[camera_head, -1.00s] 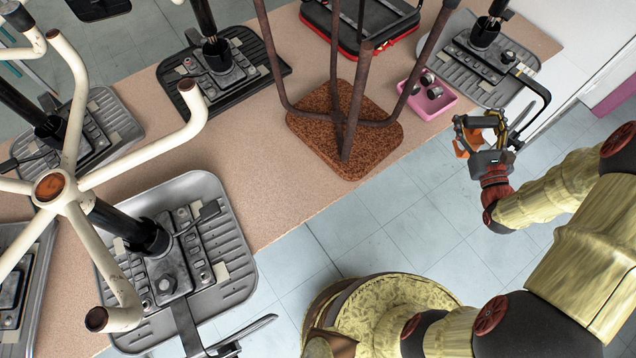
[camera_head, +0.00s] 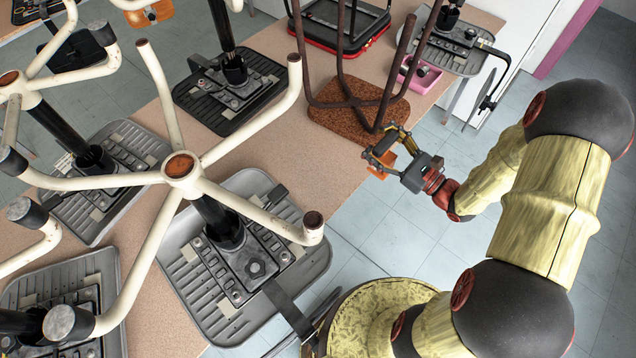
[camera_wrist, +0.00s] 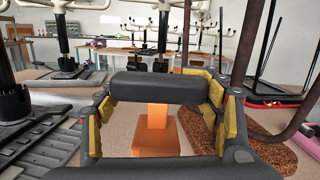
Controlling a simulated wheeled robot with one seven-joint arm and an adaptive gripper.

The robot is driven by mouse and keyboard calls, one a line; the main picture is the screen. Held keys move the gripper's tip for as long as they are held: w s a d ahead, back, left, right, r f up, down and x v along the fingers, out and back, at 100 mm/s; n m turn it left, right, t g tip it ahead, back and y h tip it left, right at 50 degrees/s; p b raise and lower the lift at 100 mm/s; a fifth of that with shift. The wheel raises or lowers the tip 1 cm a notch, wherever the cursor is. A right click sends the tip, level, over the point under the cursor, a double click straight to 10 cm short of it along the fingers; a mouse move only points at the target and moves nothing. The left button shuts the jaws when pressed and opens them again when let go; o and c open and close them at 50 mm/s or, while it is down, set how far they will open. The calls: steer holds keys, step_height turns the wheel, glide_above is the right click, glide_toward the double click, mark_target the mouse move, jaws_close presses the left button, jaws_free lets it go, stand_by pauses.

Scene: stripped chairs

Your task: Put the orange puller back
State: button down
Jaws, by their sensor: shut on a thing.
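The orange puller (camera_head: 381,164) is a small block held between the fingers of my gripper (camera_head: 379,157), past the front edge of the table and beside the rust-brown square seat. In the wrist view, the orange puller (camera_wrist: 156,136) shows between the fingers, with a narrower upright part above a wider block. A dark finger bar crosses in front of its top. My gripper is shut on it, and the fingers cover part of it.
Upturned chairs stand on the brown table (camera_head: 350,212), with cream legs (camera_head: 182,166) spreading high on the left. The brown seat (camera_head: 355,112) has tall thin legs. A pink tray (camera_head: 425,78) is behind it. Another orange item (camera_head: 150,14) is at the far upper left. Floor at right is clear.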

steer(key=w+a+f+b, duration=0.6)
steer(key=a+f, duration=0.6)
steer(key=f, duration=0.1)
steer(key=shift+a, duration=0.3)
steer(key=shift+f, duration=0.1)
steer(key=shift+c, duration=1.8)
jaws_free()
